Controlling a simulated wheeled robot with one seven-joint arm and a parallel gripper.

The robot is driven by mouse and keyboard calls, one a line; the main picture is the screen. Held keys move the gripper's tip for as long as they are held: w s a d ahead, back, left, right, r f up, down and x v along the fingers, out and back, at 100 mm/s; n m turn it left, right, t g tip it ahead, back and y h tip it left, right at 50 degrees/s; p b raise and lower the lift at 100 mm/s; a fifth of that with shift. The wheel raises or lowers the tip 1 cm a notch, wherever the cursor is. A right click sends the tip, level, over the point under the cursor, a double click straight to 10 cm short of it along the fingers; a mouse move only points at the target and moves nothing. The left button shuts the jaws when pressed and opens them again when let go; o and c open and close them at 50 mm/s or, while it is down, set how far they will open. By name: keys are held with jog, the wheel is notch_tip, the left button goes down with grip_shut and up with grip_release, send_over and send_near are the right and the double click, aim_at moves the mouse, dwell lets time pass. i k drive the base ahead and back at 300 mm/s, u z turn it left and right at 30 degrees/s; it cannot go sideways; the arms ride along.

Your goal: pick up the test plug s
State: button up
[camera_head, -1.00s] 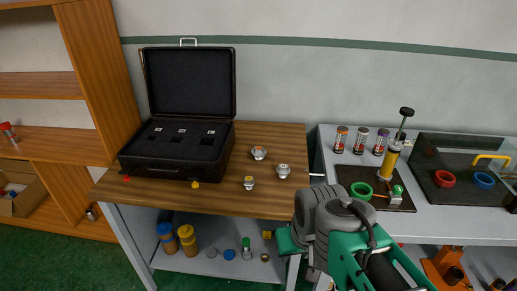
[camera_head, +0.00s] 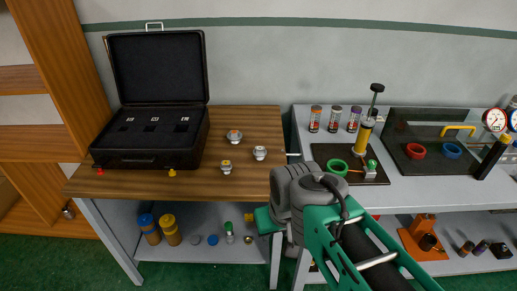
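Three small silvery plugs lie on the brown wooden table top (camera_head: 120,182). One plug with an orange mark (camera_head: 235,136) is at the back, one plug (camera_head: 260,153) is at the right, and a plug with a yellow mark (camera_head: 226,167) is nearest the front. Their size letters are too small to read, so I cannot tell which is s. The open black case (camera_head: 150,158) stands to their left, with three small white labels on its dark insert. My grey and green arm is at the lower right, in front of the table edge. My gripper's fingers do not show.
A grey bench (camera_head: 300,125) stands to the right, with several canisters, a yellow pump (camera_head: 364,135) and a green ring (camera_head: 337,167) on it. A lower shelf holds blue and yellow jars (camera_head: 170,230). A wooden shelf unit (camera_head: 50,95) is at the left. The table's front right is clear.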

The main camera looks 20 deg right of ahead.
aim_at(225, 166)
jog(key=u, duration=0.35)
jog(key=k, duration=0.5)
jog(key=u, duration=1.3)
jog(key=i, duration=0.85)
jog(key=z, duration=0.6)
jog(key=i, duration=0.45)
jog(key=z, duration=0.4)
